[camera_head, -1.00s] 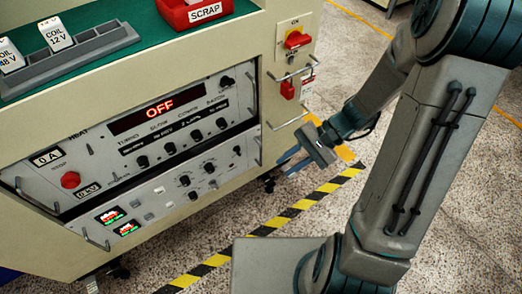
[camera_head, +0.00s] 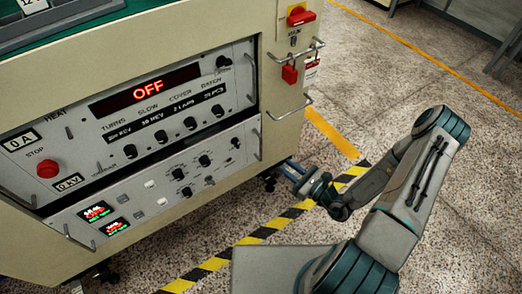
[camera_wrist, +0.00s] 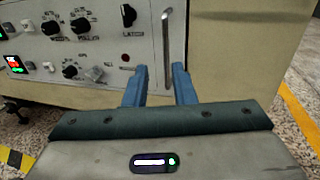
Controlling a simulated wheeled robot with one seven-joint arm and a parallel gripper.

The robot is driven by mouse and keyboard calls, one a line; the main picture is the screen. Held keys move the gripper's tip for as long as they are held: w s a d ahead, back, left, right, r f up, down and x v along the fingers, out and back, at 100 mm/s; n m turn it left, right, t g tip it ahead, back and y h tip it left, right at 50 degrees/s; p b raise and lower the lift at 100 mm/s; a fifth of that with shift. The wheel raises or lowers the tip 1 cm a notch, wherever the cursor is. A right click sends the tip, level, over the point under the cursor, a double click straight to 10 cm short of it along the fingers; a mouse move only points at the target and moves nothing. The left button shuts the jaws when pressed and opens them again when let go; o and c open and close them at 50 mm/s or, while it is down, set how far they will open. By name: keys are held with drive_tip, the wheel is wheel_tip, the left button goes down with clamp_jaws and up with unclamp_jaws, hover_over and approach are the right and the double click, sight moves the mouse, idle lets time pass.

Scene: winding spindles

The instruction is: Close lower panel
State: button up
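The lower panel (camera_head: 165,185) is a grey face with knobs, small switches and two lit displays, set in the cabinet under the panel that reads OFF. It shows close up in the wrist view (camera_wrist: 100,55), with a vertical bar handle (camera_wrist: 167,45) near its right edge. I cannot tell how far it stands out from the cabinet. My gripper (camera_head: 286,172) is low beside the cabinet's right front corner. In the wrist view its two blue fingers (camera_wrist: 160,72) are apart with nothing between them, pointing toward the panel's lower right part, below the handle.
The upper panel (camera_head: 150,130) with the red OFF display sits directly above. Bar handles, a red switch (camera_head: 300,15) and a red lock (camera_head: 289,74) stick out at the cabinet's right. Striped tape (camera_head: 270,228) crosses the floor. Open floor lies to the right.

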drive_tip(key=shift+m+t+h, duration=0.3)
drive_tip(key=shift+m+t, duration=0.1)
drive_tip(key=shift+m, duration=0.1)
drive_tip(key=b+x, duration=0.1)
drive_tip(key=x, duration=0.3)
drive_tip(key=f+b+x, duration=0.1)
drive_tip(key=x, duration=0.4)
drive_tip(key=b+x, duration=0.2)
drive_tip(key=x, duration=0.2)
drive_tip(key=shift+w+a+f, duration=0.2)
drive_tip(key=shift+w, duration=0.1)
clamp_jaws()
